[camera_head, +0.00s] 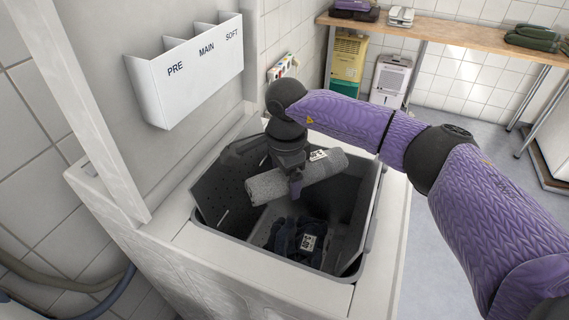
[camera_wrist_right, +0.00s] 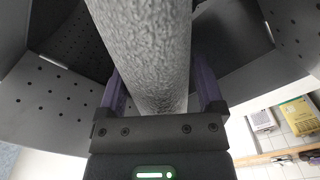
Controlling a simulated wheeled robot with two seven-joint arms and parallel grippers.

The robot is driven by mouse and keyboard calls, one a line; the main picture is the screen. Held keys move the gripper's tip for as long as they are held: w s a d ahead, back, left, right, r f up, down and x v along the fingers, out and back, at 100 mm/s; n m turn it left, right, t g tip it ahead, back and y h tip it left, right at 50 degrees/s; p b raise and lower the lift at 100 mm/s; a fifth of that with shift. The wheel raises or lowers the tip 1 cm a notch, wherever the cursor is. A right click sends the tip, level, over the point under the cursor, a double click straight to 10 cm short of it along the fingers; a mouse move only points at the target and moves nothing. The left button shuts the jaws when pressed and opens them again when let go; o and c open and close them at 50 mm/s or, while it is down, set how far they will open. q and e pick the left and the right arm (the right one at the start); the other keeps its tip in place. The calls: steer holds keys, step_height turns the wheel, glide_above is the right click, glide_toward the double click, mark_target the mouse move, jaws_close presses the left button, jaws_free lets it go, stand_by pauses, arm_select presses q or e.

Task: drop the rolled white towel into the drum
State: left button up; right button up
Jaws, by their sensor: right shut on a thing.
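The rolled white towel (camera_head: 270,185), which looks light grey, is in my right gripper (camera_head: 291,178), over the open drum (camera_head: 227,226). In the right wrist view the towel (camera_wrist_right: 150,45) runs between the two fingers of the gripper (camera_wrist_right: 162,95). The towel lies across the drum opening, slightly tilted, with a white label near its right end. The drum is a dark grey tub with perforated walls. A dark cloth (camera_head: 287,238) with a white tag lies at its bottom. My left gripper is not in view.
A white dispenser marked PRE, MAIN and SOFT (camera_head: 190,72) hangs on the panel behind the drum. The white machine top (camera_head: 220,262) surrounds the drum. A wooden table (camera_head: 450,31) with folded items stands at the back right. Yellow (camera_head: 348,57) and white (camera_head: 390,80) containers stand under it.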

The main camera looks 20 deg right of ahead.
steer(key=shift+f, duration=0.7)
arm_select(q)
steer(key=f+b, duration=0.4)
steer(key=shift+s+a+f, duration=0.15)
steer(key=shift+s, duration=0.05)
arm_select(e)
step_height(320, 180, down, 5)
steer(key=shift+f, duration=0.1)
steer(key=o, duration=1)
steer(key=shift+o, duration=0.6)
step_height(320, 180, up, 9)
steer(key=p, duration=0.3)
steer(key=shift+p, duration=0.35)
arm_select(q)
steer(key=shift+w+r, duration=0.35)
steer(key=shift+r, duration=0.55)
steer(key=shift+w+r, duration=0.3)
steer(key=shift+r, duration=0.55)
arm_select(e)
steer(key=shift+r, duration=0.45)
